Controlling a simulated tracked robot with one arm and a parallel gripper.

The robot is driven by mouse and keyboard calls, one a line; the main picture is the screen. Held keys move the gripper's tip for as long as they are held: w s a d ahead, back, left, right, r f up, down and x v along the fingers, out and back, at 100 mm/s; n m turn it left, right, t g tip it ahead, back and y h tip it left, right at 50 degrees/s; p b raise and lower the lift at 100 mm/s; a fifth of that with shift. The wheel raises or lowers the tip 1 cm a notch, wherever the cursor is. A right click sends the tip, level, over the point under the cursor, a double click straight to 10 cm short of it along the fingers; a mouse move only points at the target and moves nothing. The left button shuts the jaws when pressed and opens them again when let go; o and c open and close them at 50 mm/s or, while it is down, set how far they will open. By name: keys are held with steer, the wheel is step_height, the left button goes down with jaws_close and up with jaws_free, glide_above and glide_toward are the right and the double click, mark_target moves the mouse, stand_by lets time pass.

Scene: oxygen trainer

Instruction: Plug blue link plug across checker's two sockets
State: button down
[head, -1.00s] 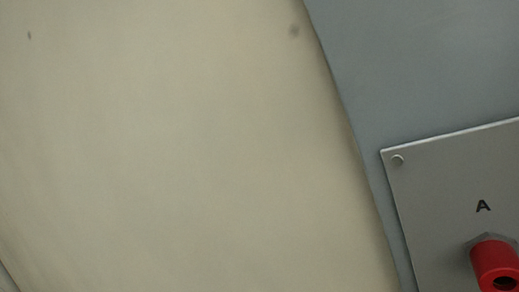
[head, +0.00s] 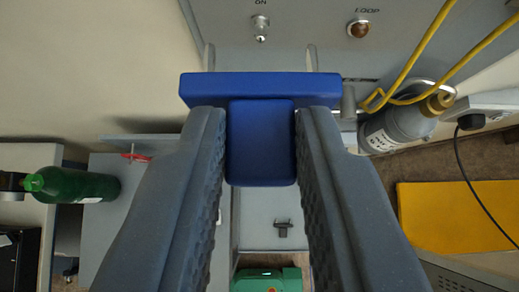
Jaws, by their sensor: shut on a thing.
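My gripper (head: 262,140) is shut on the grip of the blue link plug (head: 260,88), with one grey finger on each side. The plug's wide crossbar lies beyond the fingertips, across the view. Two pale, narrow strips show just past the bar; I cannot tell whether they are its pins. Beyond it is a grey panel (head: 300,28) with a toggle switch (head: 260,28) marked ON and an amber lamp (head: 358,28) marked LOOP. I cannot tell whether this panel is the checker. No sockets are visible now.
A yellow cable (head: 415,60) loops at upper right, near a grey cylinder (head: 395,128) with a brass fitting. A green bottle (head: 75,185) lies at left. A yellow mat (head: 450,218) is at right, and a green case (head: 268,281) is at bottom centre.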

steer(key=w+p, duration=0.1)
steer(key=w, duration=0.4)
steer(key=shift+w+f, duration=0.1)
steer(key=shift+w, duration=0.2)
stand_by(2.0)
steer(key=shift+w, duration=1.2)
steer(key=c, duration=1.2)
jaws_free()
steer(key=b+v, duration=0.2)
steer(key=v, duration=1.1)
steer(key=shift+s+r, duration=0.25)
